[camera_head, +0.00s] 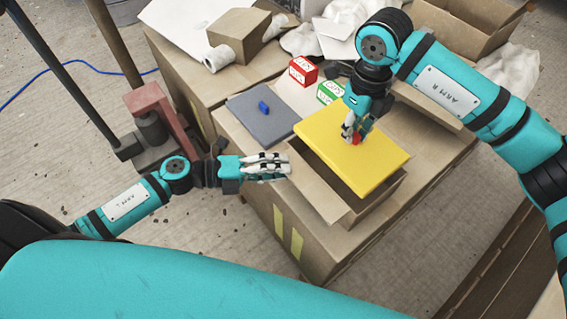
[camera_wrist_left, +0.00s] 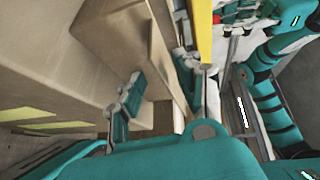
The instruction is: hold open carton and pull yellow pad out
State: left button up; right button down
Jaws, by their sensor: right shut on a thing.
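The yellow pad (camera_head: 362,162) lies tilted over the mouth of the open carton (camera_head: 378,206) and covers much of it. My right gripper (camera_head: 352,137) is shut on a small red grip on the pad's top. The pad's edge shows at the top of the left wrist view (camera_wrist_left: 205,30). My left gripper (camera_head: 286,168) is open beside the carton's left side, near its flap. In the left wrist view its fingers (camera_wrist_left: 165,88) stand apart, with carton cardboard (camera_wrist_left: 125,38) beyond. I cannot tell whether they touch it.
A grey pad (camera_head: 262,112) with a blue grip lies left of the carton. A red box (camera_head: 303,71) and a green box (camera_head: 329,92) stand behind. A small brown box (camera_head: 239,36) and a white roll (camera_head: 218,58) are at the back left. Another open carton (camera_head: 468,25) is at the back right.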

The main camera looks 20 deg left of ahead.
pick_arm(q)
jog(key=s+a, duration=0.3)
jog(key=s, duration=0.2)
jog(key=shift+a, duration=0.25)
jog(key=shift+w, duration=0.1)
dwell(0.6)
